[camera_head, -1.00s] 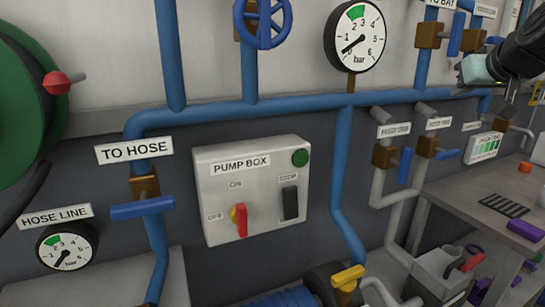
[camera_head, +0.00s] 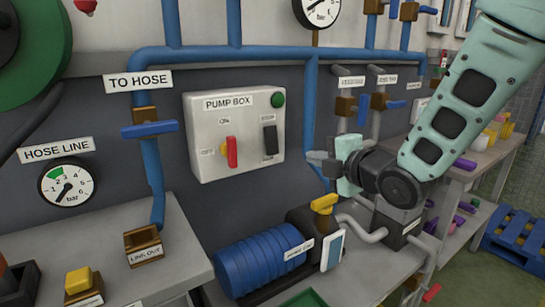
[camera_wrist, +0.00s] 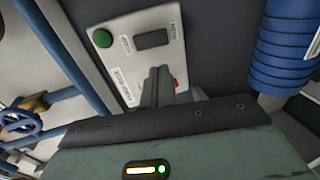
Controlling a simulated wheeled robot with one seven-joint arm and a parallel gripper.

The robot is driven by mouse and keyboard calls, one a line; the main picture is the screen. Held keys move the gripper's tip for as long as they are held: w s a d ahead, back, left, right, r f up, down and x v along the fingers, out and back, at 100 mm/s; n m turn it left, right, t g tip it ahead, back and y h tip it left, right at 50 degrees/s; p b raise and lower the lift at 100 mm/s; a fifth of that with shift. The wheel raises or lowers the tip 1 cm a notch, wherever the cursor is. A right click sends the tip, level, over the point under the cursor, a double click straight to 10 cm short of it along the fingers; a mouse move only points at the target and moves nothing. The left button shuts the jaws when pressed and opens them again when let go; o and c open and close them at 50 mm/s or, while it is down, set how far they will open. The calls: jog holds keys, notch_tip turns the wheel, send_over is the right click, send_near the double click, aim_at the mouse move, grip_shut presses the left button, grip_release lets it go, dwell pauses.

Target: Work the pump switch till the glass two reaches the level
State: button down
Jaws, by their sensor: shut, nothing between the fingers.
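I cannot identify glass two.
A blue pump motor (camera_head: 260,262) and a yellow-handled valve (camera_head: 324,203) stand below my gripper. Blue pipe (camera_head: 312,120) runs between box and gripper. The TO HOSE valve (camera_head: 150,129) is left of the box.

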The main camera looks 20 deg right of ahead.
aim_at(274, 148)
jog(key=shift+w, duration=0.1)
jog(key=p+x, duration=0.2)
jog(key=x, duration=1.1)
jog(key=shift+w+a, duration=0.1)
jog(key=shift+w, duration=0.3)
jog(key=shift+f, duration=0.1)
jog(key=f+b, duration=0.1)
jog(key=b, duration=0.2)
jog(key=shift+w+a+t+b, duration=0.1)
jog(key=shift+w+t+b, duration=0.25)
jog(key=shift+t, duration=0.05)
jog(key=shift+r+p, duration=0.45)
jog(key=shift+p, duration=0.1)
